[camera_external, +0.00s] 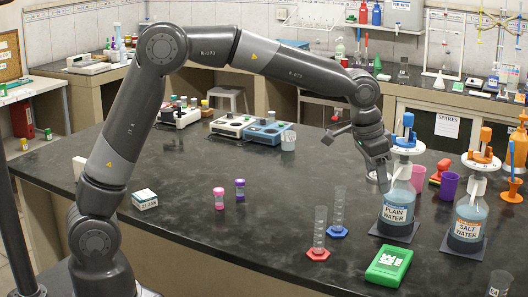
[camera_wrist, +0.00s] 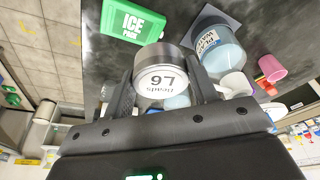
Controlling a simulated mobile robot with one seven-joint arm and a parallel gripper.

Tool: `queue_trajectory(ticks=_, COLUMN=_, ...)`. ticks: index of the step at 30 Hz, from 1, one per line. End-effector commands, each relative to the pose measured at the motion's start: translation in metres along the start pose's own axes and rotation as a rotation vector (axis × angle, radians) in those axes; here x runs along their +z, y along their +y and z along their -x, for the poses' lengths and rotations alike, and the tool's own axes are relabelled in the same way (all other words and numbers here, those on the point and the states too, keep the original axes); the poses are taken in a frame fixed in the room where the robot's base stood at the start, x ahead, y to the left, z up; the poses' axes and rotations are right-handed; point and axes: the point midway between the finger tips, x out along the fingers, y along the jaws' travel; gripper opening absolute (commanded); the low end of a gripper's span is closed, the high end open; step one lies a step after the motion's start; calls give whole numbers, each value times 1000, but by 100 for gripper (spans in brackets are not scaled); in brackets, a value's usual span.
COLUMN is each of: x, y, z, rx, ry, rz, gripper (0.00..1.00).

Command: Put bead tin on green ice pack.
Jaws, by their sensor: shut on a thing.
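The bead tin (camera_wrist: 157,80), a round metal tin with a white lid marked "97 beads", sits between the two fingers of my gripper (camera_wrist: 162,82) in the wrist view. The fingers are shut on its sides. In the external view my gripper (camera_external: 381,178) hangs over the bench beside the plain water bottle, above and behind the green ice pack; the tin is hard to make out there. The green ice pack (camera_external: 388,266) lies flat near the bench's front edge with nothing on it. It also shows at upper left in the wrist view (camera_wrist: 133,21).
The plain water bottle (camera_external: 397,207) stands very close to my gripper, with the salt water bottle (camera_external: 467,222) to its right. Two cylinders, on a red base (camera_external: 318,253) and a blue base (camera_external: 337,232), stand left of the ice pack. The bench's middle is mostly clear.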

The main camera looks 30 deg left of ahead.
Motion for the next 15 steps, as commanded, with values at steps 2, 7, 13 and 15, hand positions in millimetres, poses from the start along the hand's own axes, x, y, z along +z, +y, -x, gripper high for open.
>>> queue_trajectory(ticks=2, x=4, y=45, z=2, rx=18, ry=1, rz=-72, gripper=30)
queue_trajectory(ticks=7, x=14, y=107, z=5, rx=44, ry=2, rz=-172, gripper=30)
queue_trajectory(ticks=13, x=24, y=149, z=8, rx=62, ry=4, rz=-243, gripper=30)
queue_trajectory(ticks=15, x=28, y=159, z=7, rx=66, ry=3, rz=-259, gripper=30)
